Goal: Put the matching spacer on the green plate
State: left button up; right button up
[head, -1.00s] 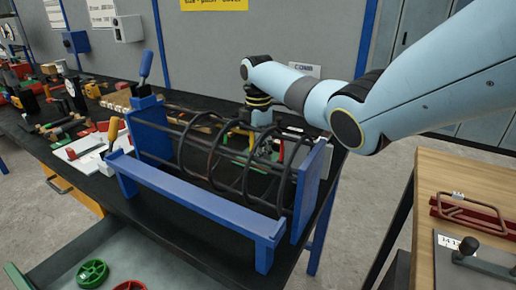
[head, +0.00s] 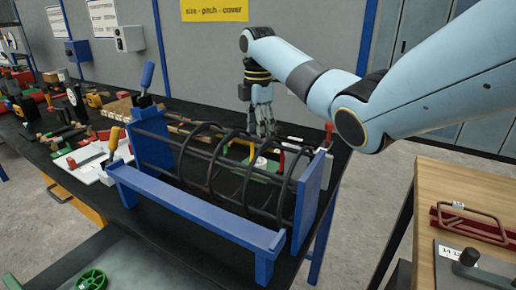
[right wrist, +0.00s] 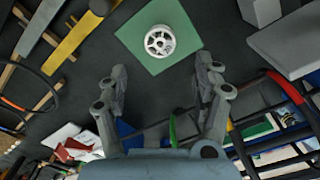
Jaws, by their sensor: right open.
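A white wheel-shaped spacer (right wrist: 160,41) lies flat on the square green plate (right wrist: 133,32) in the right wrist view. In the head view the spacer (head: 260,163) and part of the green plate (head: 266,178) show through the bars of the rebar cage (head: 212,160). My right gripper (head: 263,128) hangs fingers down above and just behind the cage. In the right wrist view its fingers (right wrist: 160,78) are spread and empty, apart from the spacer. My left gripper is not in view.
The cage sits in a blue frame (head: 195,205) at the bench's front edge. A green wheel-shaped spacer (head: 92,281) lies in a grey tray (head: 140,262) at the lower left. Tools crowd the bench at left. A wooden table (head: 440,195) stands at right.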

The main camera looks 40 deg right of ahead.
jog(key=shift+r, duration=1.75)
